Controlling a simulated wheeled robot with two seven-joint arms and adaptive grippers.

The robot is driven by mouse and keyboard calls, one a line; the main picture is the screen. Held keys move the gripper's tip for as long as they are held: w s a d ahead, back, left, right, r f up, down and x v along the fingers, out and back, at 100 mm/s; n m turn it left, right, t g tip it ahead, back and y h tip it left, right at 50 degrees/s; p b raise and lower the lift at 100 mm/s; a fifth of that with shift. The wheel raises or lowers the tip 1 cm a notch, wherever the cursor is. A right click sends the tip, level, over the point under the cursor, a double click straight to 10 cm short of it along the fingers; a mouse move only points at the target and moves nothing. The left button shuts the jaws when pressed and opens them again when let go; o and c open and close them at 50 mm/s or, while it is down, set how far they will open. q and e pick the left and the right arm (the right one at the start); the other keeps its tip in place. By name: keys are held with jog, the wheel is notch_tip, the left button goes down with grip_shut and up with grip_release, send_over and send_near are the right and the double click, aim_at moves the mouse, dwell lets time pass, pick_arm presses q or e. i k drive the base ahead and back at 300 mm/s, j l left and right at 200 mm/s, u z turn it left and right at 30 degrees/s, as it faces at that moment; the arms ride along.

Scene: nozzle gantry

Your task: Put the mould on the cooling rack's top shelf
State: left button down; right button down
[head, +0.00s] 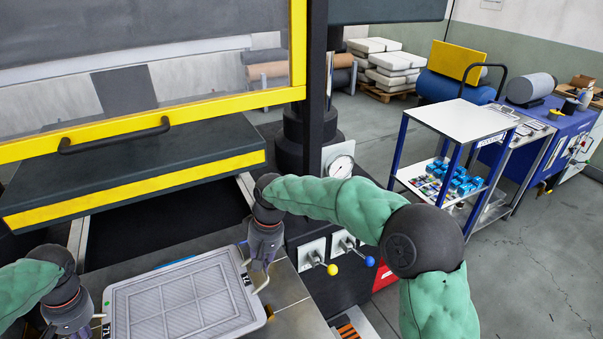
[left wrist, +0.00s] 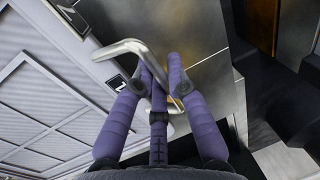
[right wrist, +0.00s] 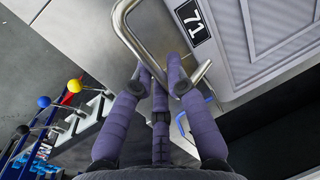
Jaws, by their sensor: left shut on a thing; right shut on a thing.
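The mould (head: 185,300) is a flat grey plate with a ribbed panel, a "71" label at each end and a bent metal handle on each side. It lies level over the steel bed in front of the press; I cannot tell whether it touches it. My left gripper (head: 97,318) is shut on the left handle, also seen in the left wrist view (left wrist: 135,48). My right gripper (head: 260,275) is shut on the right handle, also seen in the right wrist view (right wrist: 130,30). The cooling rack's top shelf (head: 460,117) is white and bare, on blue posts.
The press (head: 140,165) with its yellow-edged guard stands behind the mould. A gauge (head: 341,167) and knobbed levers (head: 332,269) stand right of it. Blue parts (head: 461,183) fill the rack's lower shelf. A blue bench (head: 555,135) stands beyond. Open floor (head: 530,270) lies at right.

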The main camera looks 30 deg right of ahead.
aim_at(461, 117)
jog(key=k+l, duration=0.1)
jog(key=l, duration=0.3)
jog(key=k+l, duration=0.1)
jog(key=l, duration=0.25)
jog(key=k+l, duration=0.1)
jog(key=l, duration=0.3)
jog(key=k+l, duration=0.1)
jog(key=l, duration=0.3)
jog(key=k+l, duration=0.1)
jog(key=l, duration=2.25)
jog(key=k+l, duration=0.1)
jog(key=l, duration=1.9)
jog(key=i+l, duration=0.1)
jog(key=l, duration=1.25)
jog(key=i+l, duration=0.45)
jog(key=i, duration=0.9)
